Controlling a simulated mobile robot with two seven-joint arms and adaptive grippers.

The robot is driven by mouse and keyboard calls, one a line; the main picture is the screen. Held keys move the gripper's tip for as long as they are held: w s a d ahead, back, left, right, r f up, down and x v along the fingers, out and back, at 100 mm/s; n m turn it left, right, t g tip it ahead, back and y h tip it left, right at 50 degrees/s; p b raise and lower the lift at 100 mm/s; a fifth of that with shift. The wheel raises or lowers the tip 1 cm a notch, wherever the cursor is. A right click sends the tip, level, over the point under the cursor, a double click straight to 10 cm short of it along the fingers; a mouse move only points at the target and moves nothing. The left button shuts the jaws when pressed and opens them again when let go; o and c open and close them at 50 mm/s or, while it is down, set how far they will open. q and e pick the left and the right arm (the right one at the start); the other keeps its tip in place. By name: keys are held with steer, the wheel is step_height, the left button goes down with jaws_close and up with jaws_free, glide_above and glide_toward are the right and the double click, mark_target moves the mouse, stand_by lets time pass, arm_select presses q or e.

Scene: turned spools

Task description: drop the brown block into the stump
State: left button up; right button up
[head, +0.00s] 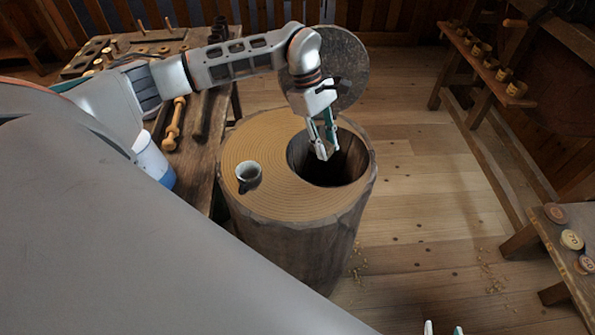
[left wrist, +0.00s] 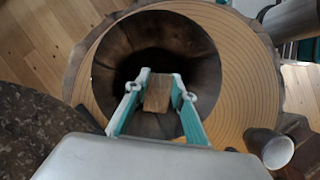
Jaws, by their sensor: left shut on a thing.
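The stump (head: 262,140) stands upright in the middle of the head view, with a wide dark round hole in its ringed top. Its top (left wrist: 252,75) fills much of the left wrist view. My left gripper (head: 323,150) points down over the hole. It is shut on the brown block (left wrist: 158,95), which sits between its fingertips with the dark hole around and behind it in the left wrist view. My right gripper (head: 443,328) shows only its two fingertips at the bottom edge of the head view, apart with nothing seen between them.
A round dark disc (head: 347,65) stands upright behind the hole. A workbench (head: 205,120) with turned pieces is at the left.

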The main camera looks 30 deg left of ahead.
arm_select(q)
steer(key=o, duration=1)
steer(key=shift+r, duration=0.1)
steer(key=v, duration=1.2)
